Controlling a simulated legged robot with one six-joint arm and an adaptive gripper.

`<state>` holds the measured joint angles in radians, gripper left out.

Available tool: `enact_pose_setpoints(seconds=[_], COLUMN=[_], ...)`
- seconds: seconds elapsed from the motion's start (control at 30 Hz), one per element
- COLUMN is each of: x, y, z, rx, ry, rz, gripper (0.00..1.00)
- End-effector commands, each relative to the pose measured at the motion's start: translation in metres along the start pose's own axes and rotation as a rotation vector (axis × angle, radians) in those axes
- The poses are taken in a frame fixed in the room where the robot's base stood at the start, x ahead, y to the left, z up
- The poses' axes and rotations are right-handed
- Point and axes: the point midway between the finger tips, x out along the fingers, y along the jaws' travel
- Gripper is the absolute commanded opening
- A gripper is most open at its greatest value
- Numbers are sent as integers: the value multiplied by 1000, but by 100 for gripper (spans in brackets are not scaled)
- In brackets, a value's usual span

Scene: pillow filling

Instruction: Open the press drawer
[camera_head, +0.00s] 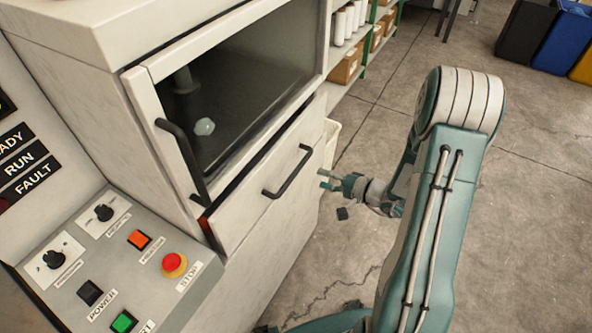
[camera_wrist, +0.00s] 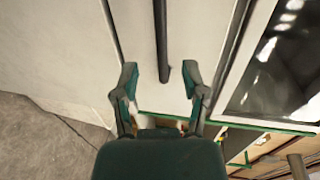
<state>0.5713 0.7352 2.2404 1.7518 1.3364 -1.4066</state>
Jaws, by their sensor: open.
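The press drawer (camera_head: 265,190) is a pale front panel below the dark window of the white press, and it looks shut. Its black bar handle (camera_head: 290,173) runs along the front. My gripper (camera_head: 327,180) is to the right of the handle in the head view, apart from it, open and empty. In the wrist view the handle (camera_wrist: 162,60) comes down from the top edge and ends between the two open fingers of my gripper (camera_wrist: 160,78). How far the handle lies beyond the fingertips is hard to tell there.
The press window door (camera_head: 240,80) has its own black handle (camera_head: 180,155) above the drawer. A control panel (camera_head: 110,255) with a red stop button (camera_head: 174,264) is at the lower left. Shelves with boxes (camera_head: 347,66) stand behind. Colored bins (camera_head: 545,38) are at the far right.

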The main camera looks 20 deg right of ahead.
Motion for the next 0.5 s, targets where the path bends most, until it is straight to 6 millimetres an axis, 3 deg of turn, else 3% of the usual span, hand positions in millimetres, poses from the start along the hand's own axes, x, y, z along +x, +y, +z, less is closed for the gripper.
enact_pose_setpoints(seconds=[0.3,0.5], x=[60,86], y=[0,0], z=[2,2], rx=[-1,-1], ry=[-8,-5], rz=[1,1], gripper=[57,57])
